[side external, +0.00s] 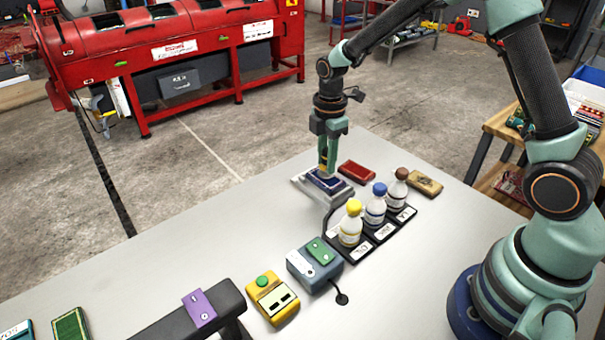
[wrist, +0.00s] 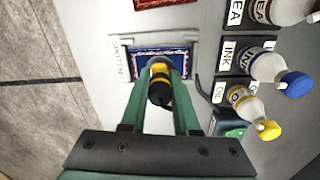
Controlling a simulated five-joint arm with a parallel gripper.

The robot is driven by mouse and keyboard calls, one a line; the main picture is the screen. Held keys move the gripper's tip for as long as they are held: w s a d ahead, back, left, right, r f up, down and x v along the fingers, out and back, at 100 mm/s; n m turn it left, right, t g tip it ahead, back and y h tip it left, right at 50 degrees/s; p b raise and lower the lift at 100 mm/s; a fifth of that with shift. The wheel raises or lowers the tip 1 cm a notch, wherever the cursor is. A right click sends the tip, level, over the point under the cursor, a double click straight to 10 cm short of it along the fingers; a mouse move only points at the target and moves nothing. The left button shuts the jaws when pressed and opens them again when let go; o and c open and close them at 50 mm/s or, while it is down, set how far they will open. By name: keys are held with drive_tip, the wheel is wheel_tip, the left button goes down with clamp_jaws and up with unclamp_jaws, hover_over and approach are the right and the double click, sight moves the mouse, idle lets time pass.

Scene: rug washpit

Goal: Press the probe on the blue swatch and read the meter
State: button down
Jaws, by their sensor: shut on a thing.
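The blue swatch (side external: 333,187), a dark blue patterned piece with a pale edge, lies on a light grey tray (side external: 341,198) at the table's far side; it also shows in the wrist view (wrist: 141,66). My gripper (side external: 325,170) points down over it, shut on the yellow-and-black probe (wrist: 160,91). The probe's lower end is at the swatch; I cannot tell whether it touches. A yellow box (side external: 272,300) with a green button and small dark windows stands nearer, perhaps the meter; no reading is legible.
A rack (side external: 362,252) holds yellow-, blue- and brown-capped bottles right of the swatch. A red swatch (side external: 357,172) lies behind, a tan block (side external: 425,183) beyond. A blue-grey box (side external: 314,268) with a green top stands nearer. A purple piece (side external: 199,308) lies on a dark bar.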

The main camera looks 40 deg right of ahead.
drive_tip(key=shift+f, duration=0.6)
idle(1.2)
drive_tip(key=shift+r, duration=3.6)
drive_tip(key=shift+a, duration=0.1)
